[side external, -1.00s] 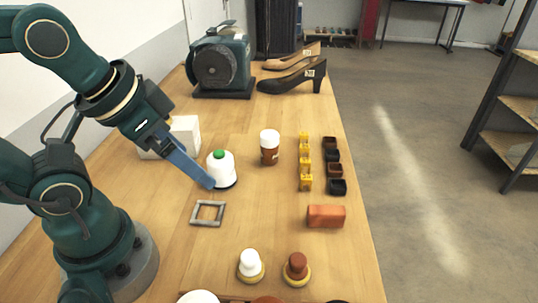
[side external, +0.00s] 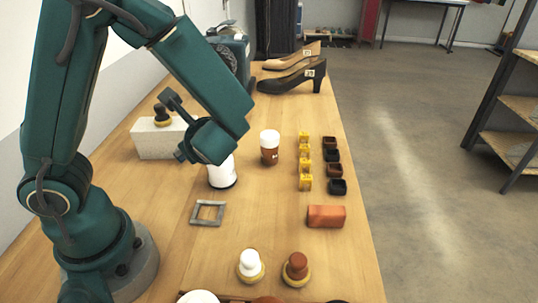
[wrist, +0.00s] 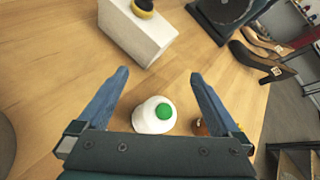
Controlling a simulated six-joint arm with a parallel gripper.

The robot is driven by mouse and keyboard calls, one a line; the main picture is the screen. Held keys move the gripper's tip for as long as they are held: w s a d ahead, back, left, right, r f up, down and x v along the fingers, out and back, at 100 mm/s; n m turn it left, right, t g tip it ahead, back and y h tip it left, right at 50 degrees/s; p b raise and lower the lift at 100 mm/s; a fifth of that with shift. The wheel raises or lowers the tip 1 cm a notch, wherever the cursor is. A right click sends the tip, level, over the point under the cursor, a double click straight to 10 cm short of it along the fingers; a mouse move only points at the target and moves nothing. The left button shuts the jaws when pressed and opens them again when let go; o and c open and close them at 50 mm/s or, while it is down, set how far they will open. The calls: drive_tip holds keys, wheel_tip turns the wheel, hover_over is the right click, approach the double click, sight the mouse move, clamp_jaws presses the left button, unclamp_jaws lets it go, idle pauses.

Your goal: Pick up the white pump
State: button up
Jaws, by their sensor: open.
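Two heeled pumps stand at the back of the bench: a tan one (side external: 290,57) and a black one (side external: 297,78), each with a small tag. They also show at the upper right of the wrist view, tan (wrist: 262,42) and black (wrist: 262,62). Neither looks white. A white rounded object with a green top (side external: 222,174) stands mid-bench, partly hidden by my wrist. In the wrist view, this white object (wrist: 149,119) appears low between the fingers.
A white block (side external: 150,144) with a dark knobbed brush (side external: 162,116) on top stands at left. A brown jar (side external: 269,150), yellow and dark cups, an orange block (side external: 326,216), a grey frame (side external: 207,213) and two knobbed brushes occupy the bench. A green machine (side external: 235,55) stands behind.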

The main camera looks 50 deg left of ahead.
sight(221, 168)
drive_tip(key=f+m, duration=0.1)
drive_tip(key=w+d+f+m+t, duration=0.1)
drive_tip(key=w+f+m, duration=0.1)
drive_tip(key=m, duration=0.1)
drive_tip(key=shift+w+d+t+y, duration=0.1)
drive_tip(key=shift+d+t+y, duration=0.2)
drive_tip(key=shift+t, duration=0.1)
drive_tip(key=f+m, duration=0.1)
drive_tip(key=d+f+m, duration=0.1)
drive_tip(key=f, duration=0.1)
drive_tip(key=shift+d+m+t, duration=0.2)
drive_tip(key=shift+m+t, duration=0.1)
drive_tip(key=shift+m, duration=0.1)
drive_tip(key=shift+f, duration=0.4)
drive_tip(key=shift+x, duration=2.3)
clamp_jaws()
drive_tip(key=shift+r, duration=0.2)
